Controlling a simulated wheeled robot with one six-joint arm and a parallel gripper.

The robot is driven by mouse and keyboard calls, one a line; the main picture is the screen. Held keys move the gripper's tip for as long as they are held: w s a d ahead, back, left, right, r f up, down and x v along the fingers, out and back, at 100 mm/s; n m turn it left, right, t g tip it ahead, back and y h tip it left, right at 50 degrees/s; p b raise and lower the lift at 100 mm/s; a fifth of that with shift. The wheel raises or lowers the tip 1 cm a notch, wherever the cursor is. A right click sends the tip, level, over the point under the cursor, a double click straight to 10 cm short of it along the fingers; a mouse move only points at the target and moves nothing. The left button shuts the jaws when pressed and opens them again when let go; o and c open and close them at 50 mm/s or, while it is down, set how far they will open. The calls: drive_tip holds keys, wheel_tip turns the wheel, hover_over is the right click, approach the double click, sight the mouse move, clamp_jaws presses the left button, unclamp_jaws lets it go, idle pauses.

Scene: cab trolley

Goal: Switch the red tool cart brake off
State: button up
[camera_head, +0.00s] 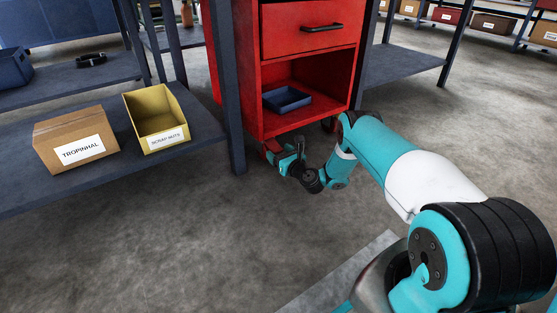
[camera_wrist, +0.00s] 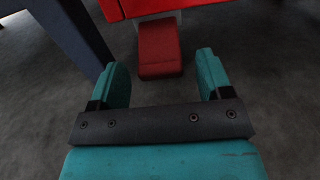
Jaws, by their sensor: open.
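The red tool cart (camera_head: 258,95) stands at the centre of the head view, with one drawer and an open shelf below it. Its red brake pedal (camera_wrist: 160,50) shows in the wrist view, sticking out beneath the cart's lower edge (camera_wrist: 145,8). My gripper (camera_head: 286,152) is low at the cart's front left corner in the head view. In the wrist view my gripper (camera_wrist: 161,75) is open and empty. The pedal lies ahead, between the lines of the two teal fingers, apart from both. In the head view my gripper partly hides the pedal.
A dark workbench leg (camera_head: 228,90) stands close left of the cart and shows in the wrist view (camera_wrist: 70,35). The bench shelf (camera_head: 205,130) holds a cardboard box (camera_head: 52,132) and a yellow bin (camera_head: 150,105). The floor in front is clear.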

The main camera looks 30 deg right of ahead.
drive_tip(key=shift+w+r, duration=0.1)
drive_tip(key=shift+w, duration=0.5)
